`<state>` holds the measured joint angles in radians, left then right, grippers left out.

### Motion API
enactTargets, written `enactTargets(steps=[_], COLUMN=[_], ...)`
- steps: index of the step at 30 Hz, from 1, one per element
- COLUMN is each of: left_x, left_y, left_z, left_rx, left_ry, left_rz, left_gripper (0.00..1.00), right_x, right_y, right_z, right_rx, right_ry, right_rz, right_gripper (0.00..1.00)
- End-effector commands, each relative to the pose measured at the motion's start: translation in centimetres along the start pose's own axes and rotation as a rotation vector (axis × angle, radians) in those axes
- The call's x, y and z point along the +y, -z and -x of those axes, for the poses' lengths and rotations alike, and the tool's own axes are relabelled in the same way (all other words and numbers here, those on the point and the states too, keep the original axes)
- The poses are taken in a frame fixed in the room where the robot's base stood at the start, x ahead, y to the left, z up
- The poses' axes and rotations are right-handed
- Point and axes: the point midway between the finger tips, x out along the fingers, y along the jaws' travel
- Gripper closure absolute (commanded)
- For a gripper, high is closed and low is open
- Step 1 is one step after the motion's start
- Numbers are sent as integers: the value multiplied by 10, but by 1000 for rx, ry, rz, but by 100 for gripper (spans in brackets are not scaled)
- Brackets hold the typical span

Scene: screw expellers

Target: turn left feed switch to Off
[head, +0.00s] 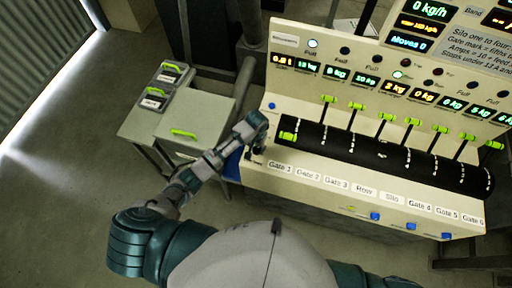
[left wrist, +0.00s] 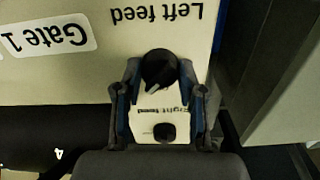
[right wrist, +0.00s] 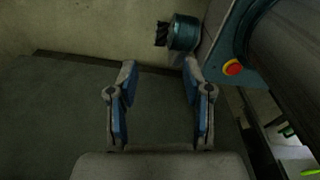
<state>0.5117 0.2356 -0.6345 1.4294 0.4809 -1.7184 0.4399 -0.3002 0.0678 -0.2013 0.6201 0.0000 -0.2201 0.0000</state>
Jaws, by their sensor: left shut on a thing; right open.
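The left feed switch (left wrist: 160,70) is a round black knob with a pale pointer mark, under the upside-down label "Left feed" in the left wrist view. My left gripper (left wrist: 160,88) has its two fingers on either side of this knob and is shut on it. In the head view my left gripper (head: 252,135) is at the left end of the console and hides the knob. The right feed switch (left wrist: 164,132), a smaller-looking black knob, lies between the finger bases. My right gripper (right wrist: 160,95) is open and empty, over the floor.
The console (head: 350,190) carries a row of gate levers with green handles (head: 356,105), lit displays and blue buttons (head: 375,216). A pale side table (head: 205,115) stands left of it, with two grey boxes (head: 165,85) behind. In the right wrist view a red button (right wrist: 233,68) shows.

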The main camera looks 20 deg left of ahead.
Motion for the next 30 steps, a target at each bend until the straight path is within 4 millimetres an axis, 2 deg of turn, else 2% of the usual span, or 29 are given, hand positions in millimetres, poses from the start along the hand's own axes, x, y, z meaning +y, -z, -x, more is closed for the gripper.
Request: enactTargets(steps=[3,14,21,30], left_x=[-2,-1,-2,-2], left_y=[-1,-2,-2,-2], left_z=[-2,-2,-2,-2], left_rx=[-6,-6,-5,-5], left_ry=[4,0,3,4], left_rz=[101,440,647,824], left_gripper=[95,95,95,94], right_x=[-1,14,14,10], right_y=[0,-3,-2,-2], right_z=[0,0,0,0], right_rx=[0,-3,-3,-2], right_ry=[2,-16,-16,-12], right_rz=[2,5,4,2], right_gripper=[50,50,50,50])
